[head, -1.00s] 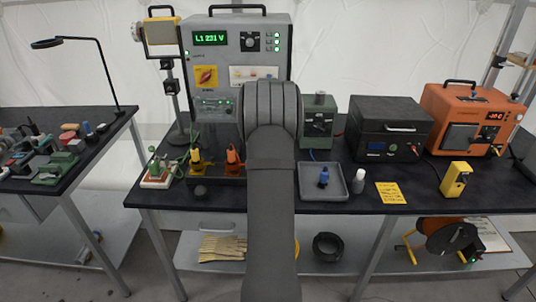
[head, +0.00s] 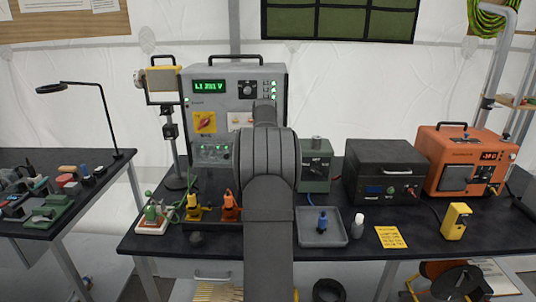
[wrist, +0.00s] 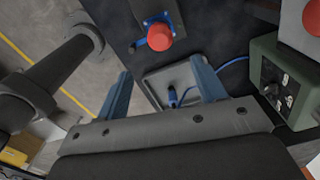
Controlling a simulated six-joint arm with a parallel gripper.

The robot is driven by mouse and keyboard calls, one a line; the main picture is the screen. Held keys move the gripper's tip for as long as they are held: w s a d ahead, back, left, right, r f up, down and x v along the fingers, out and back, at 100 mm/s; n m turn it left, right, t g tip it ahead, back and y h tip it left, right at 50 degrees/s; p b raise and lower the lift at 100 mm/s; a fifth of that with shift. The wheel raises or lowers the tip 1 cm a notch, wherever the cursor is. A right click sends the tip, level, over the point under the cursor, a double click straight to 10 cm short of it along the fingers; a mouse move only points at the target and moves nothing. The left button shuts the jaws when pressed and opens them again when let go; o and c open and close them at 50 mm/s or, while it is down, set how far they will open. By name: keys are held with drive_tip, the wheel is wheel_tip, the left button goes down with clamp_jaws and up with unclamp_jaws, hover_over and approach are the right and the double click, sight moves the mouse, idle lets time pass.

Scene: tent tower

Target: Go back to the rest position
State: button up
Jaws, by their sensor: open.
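My gripper (wrist: 163,88) shows in the wrist view with its two blue-grey fingers spread apart. Nothing is between the fingertips. Past them, below, lies the grey tray (wrist: 150,82) with a blue connector (wrist: 173,95) in it. In the head view my arm rises through the middle of the picture and bends at a thick joint in front of the grey instrument cabinet (head: 200,110). My gripper is hidden behind the arm there. The tray (head: 338,238) and the blue connector (head: 322,222) stand right of my arm on the bench.
A green box (head: 316,172), a black case (head: 385,172) and an orange unit (head: 455,165) stand at the back right. Orange (head: 229,208) and yellow (head: 193,208) connectors stand left of my arm. A yellow meter (head: 455,221) and a white bottle (head: 358,225) are at the right.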

wheel_tip(320, 180, down, 12)
drive_tip(key=shift+f, duration=0.25)
drive_tip(key=shift+r, duration=0.5)
